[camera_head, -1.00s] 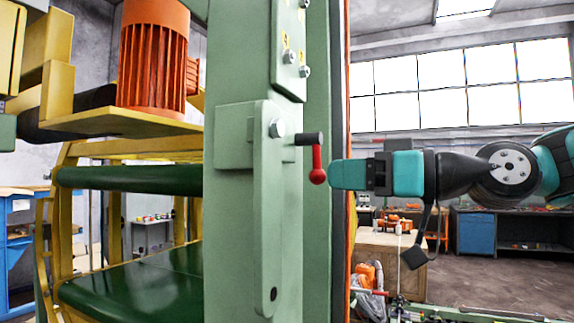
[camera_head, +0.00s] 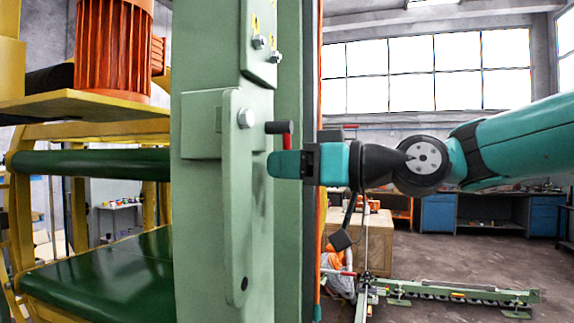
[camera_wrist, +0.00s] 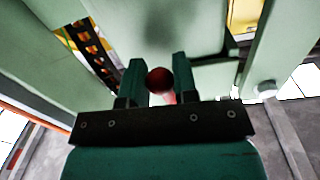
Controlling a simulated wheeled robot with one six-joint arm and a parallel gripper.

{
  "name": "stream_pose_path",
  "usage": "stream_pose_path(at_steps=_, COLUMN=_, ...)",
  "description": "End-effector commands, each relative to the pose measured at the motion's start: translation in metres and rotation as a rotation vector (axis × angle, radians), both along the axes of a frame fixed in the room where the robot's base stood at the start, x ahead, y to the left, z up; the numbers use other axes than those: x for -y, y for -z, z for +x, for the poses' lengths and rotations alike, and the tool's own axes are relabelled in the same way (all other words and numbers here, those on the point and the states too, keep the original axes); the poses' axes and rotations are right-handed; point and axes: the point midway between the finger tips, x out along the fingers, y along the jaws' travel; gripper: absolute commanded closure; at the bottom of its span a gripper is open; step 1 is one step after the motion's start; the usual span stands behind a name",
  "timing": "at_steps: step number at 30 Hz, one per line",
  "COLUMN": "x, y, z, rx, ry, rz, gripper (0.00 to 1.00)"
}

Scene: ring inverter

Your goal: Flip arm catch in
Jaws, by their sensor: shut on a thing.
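The catch is a red lever (camera_head: 287,141) on a dark cylindrical pin (camera_head: 277,127), standing out from a green post. The lever hangs down, and its lower end is hidden behind my gripper in the head view. The arm, a long pale green bar (camera_head: 237,205), hangs upright on the post with a bolt near its top. My gripper (camera_head: 272,164) reaches in from the right at the lever's lower end. In the wrist view, its green fingers (camera_wrist: 159,72) stand either side of the red ball knob (camera_wrist: 159,80) and are shut on it.
The green post (camera_head: 195,220) stands close to my gripper. An orange motor (camera_head: 113,50) sits on a yellow shelf at left, above dark green rollers. Behind at right are workbenches (camera_head: 438,213) and a low green rail (camera_head: 450,292) on the floor. Open floor lies at right.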

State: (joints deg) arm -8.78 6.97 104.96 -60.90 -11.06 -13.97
Motion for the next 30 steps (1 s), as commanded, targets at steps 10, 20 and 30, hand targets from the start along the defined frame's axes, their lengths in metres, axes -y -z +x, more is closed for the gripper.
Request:
stream_pose_path(at_steps=10, x=-0.0025, y=0.0001, z=-0.0068, rx=-0.116, ry=0.0, rz=0.042, gripper=0.96)
stream_pose_path(at_steps=20, x=-0.0025, y=0.0001, z=-0.0068, rx=-0.115, ry=0.0, rz=0.041, gripper=0.48)
stream_pose_path(at_steps=30, x=-0.0022, y=0.0002, z=-0.0065, rx=-0.115, ry=0.0, rz=0.041, gripper=0.48)
